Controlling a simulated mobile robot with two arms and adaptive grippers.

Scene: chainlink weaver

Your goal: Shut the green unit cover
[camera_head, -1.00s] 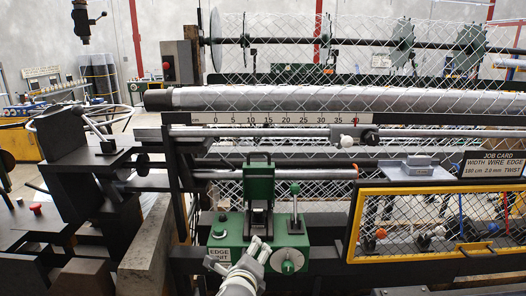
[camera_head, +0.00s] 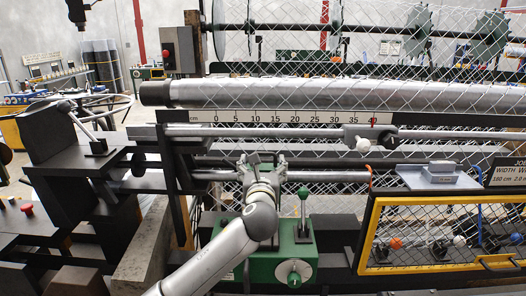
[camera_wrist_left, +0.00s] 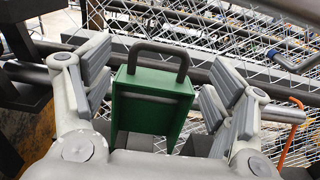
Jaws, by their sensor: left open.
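The green unit (camera_head: 268,268) is a box with a dial and a green-knobbed lever, low in the middle of the head view. My left gripper (camera_head: 263,163) is above the unit, and my arm hides most of the cover there. In the left wrist view the green cover (camera_wrist_left: 148,105) stands raised, with a dark bar handle (camera_wrist_left: 158,55) on its top edge. My open left gripper (camera_wrist_left: 160,75) has its padded fingers on either side of the cover, with visible gaps; nothing is gripped. My right gripper is not in view.
A scale rail (camera_head: 285,118) and a long metal roller (camera_head: 330,95) run across behind the unit. The lever (camera_head: 303,205) stands just right of my arm. A yellow-framed mesh guard (camera_head: 430,202) is at right. Wire mesh hangs behind.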

